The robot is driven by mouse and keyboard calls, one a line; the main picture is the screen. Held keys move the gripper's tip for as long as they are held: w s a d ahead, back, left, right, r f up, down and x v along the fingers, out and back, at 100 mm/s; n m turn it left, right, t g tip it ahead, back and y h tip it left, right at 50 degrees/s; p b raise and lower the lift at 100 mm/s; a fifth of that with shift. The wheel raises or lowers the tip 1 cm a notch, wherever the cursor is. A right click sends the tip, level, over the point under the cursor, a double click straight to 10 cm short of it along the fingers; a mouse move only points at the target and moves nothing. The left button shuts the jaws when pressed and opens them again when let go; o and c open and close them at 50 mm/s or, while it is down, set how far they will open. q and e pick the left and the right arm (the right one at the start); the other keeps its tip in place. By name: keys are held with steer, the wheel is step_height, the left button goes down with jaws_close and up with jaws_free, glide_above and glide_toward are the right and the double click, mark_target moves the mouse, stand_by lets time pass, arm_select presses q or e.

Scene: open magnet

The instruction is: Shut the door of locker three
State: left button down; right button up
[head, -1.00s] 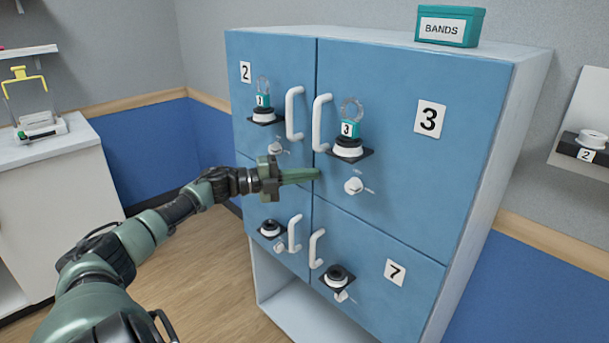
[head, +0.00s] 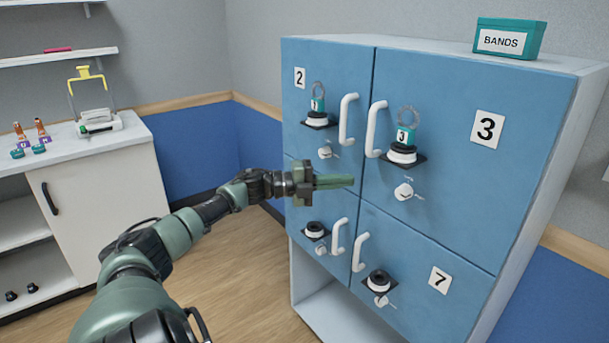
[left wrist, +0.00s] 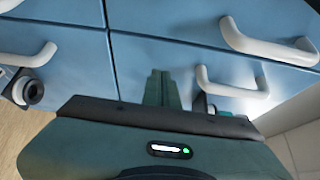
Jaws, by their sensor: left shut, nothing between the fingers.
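The door of locker three (head: 465,165) is the blue upper right door with a "3" label (head: 488,128). It looks flush with the locker front, with no gap that I can see. Its white handle (head: 374,130) is at its left edge. A black shelf on the door holds a white puck and a teal tag marked 3 (head: 405,136) with a ring. A white knob (head: 403,191) sits below. My left gripper (head: 350,181) is shut and empty, in front of the doors just below the handle. Its green fingers show in the left wrist view (left wrist: 162,90). My right gripper is out of view.
Door 2 (head: 338,70) and door 7 (head: 420,245) look shut, with handles sticking out. A teal BANDS box (head: 507,38) stands on the locker top. A white counter (head: 85,150) with small items is at the left. The floor (head: 230,280) between is clear.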

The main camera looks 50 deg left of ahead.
arm_select(q)
steer(key=s+a+b, duration=0.1)
steer(key=a+b, duration=0.2)
steer(key=a, duration=0.6)
steer(key=shift+s+f, duration=0.25)
steer(key=shift+f, duration=0.05)
